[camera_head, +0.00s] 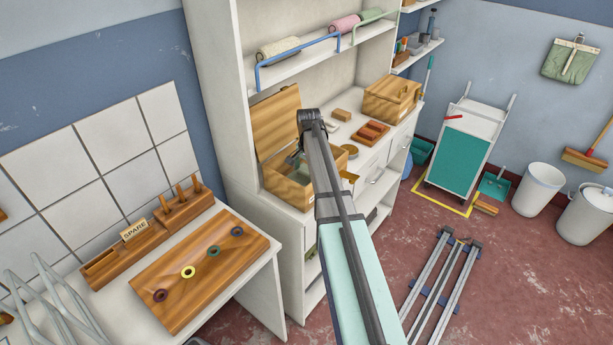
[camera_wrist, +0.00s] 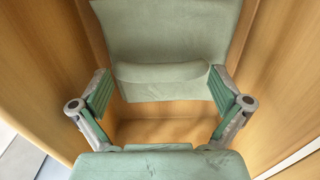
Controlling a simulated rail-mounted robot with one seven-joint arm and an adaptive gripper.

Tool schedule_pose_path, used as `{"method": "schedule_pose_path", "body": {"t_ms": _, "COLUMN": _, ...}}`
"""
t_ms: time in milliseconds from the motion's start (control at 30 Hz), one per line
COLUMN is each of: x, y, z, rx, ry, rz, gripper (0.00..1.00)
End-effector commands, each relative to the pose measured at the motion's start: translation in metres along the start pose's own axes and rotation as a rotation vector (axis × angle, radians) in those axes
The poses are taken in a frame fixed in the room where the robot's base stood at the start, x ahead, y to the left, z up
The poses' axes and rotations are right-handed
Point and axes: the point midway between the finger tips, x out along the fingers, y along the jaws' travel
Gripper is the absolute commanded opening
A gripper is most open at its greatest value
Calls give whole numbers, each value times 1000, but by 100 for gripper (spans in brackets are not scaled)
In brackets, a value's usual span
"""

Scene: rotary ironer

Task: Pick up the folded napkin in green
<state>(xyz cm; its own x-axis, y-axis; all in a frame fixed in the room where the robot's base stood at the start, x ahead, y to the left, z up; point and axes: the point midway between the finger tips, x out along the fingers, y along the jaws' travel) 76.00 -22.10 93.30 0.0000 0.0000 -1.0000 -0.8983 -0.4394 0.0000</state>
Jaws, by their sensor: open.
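A green folded cloth (camera_wrist: 162,82), which looks like the napkin, shows in the wrist view, with a thick rounded front fold. It lies inside a wooden box (camera_head: 288,190) with its lid raised, seen in the head view. My gripper (camera_wrist: 160,92) reaches into this box. Its two ribbed fingers are open, one on each side of the fold, and I see no firm grip. More green surface (camera_wrist: 168,28) rises behind the fold. In the head view, my arm hides part of the box and most of my gripper.
Wooden box walls (camera_wrist: 275,75) stand close on both sides. A closed wooden box (camera_head: 392,100), a reddish-brown block (camera_head: 371,132) and a round lid-like piece (camera_head: 352,161) share the counter. Rolled cloths (camera_head: 344,24) lie on the shelf above. The wooden board (camera_head: 215,262) is lower left.

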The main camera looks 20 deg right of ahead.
Motion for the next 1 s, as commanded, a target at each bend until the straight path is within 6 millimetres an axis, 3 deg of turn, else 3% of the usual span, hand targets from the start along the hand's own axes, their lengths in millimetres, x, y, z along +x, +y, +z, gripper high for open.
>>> {"method": "schedule_pose_path", "body": {"t_ms": 267, "x": 2, "y": 0, "z": 0, "rx": 0, "ry": 0, "rz": 0, "gripper": 100}}
{"method": "schedule_pose_path", "body": {"t_ms": 367, "x": 2, "y": 0, "z": 0, "rx": 0, "ry": 0, "rz": 0, "gripper": 65}}
{"method": "schedule_pose_path", "body": {"t_ms": 400, "x": 2, "y": 0, "z": 0, "rx": 0, "ry": 0, "rz": 0, "gripper": 63}}
{"method": "schedule_pose_path", "body": {"t_ms": 767, "x": 2, "y": 0, "z": 0, "rx": 0, "ry": 0, "rz": 0, "gripper": 63}}
{"method": "schedule_pose_path", "body": {"t_ms": 1000, "x": -10, "y": 0, "z": 0, "rx": 0, "ry": 1, "rz": -1, "gripper": 63}}
